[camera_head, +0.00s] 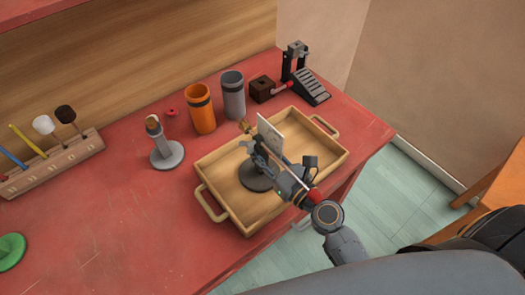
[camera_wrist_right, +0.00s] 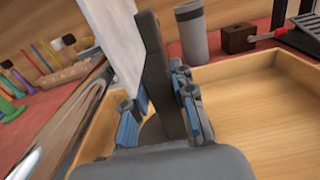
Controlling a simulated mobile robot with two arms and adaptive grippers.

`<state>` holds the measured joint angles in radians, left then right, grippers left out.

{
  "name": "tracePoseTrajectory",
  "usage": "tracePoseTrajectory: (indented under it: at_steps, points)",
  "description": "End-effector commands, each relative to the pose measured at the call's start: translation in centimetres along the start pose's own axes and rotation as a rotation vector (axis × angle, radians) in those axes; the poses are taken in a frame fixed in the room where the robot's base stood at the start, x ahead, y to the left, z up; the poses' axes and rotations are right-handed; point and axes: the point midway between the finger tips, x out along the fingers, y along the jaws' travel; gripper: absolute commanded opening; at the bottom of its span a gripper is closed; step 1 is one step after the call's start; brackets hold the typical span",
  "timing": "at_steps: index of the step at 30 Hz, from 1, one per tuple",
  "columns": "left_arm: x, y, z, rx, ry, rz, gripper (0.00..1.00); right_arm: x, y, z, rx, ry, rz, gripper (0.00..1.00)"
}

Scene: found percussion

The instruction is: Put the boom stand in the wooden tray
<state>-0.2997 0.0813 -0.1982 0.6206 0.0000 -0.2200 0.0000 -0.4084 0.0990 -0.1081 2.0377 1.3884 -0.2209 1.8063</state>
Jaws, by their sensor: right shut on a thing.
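The boom stand has a dark round base (camera_head: 256,178) inside the wooden tray (camera_head: 216,205), and it looks upright. Whether the base touches the tray floor is hard to tell. My right gripper (camera_head: 268,160) reaches over the tray from its right side and is shut on the stand's dark grey post. In the right wrist view the post (camera_wrist_right: 154,75) stands between the blue-padded fingers (camera_wrist_right: 160,108). A pale flat panel (camera_head: 270,133) is beside the post, and I cannot tell whether it is attached. The gripper hides part of the stand. My left gripper is not in view.
Behind the tray stand an orange cup (camera_head: 200,112), a grey cup (camera_head: 232,97), a dark wooden block (camera_head: 262,89) and a pedal (camera_head: 309,88). A second round-based stand (camera_head: 166,154) is left of the tray. A mallet rack (camera_head: 55,168) is farther left. The front-left table is mostly clear.

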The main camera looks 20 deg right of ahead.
Motion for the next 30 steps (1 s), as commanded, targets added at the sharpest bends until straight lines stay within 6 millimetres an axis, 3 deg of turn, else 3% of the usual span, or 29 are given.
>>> tracePoseTrajectory:
  at_steps: [2,3,6,17,22,30]
  points:
    - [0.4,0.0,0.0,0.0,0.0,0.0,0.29,0.0,0.0,-0.3,0.001,-0.003,0.0,0.0]
    - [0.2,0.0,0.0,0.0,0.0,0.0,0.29,0.0,0.0,-0.2,0.001,0.0,0.0,0.33]
    - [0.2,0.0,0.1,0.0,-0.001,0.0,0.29,0.0,0.0,-0.2,0.001,0.0,0.0,0.48]
    - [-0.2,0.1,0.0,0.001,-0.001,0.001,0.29,0.0,0.0,0.2,0.0,0.0,0.0,0.48]
    - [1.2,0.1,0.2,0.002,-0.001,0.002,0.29,-2.4,0.0,-0.4,-0.001,0.003,0.0,0.48]
    - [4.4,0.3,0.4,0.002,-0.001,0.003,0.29,-7.9,0.1,-0.8,-0.001,0.003,0.001,0.48]
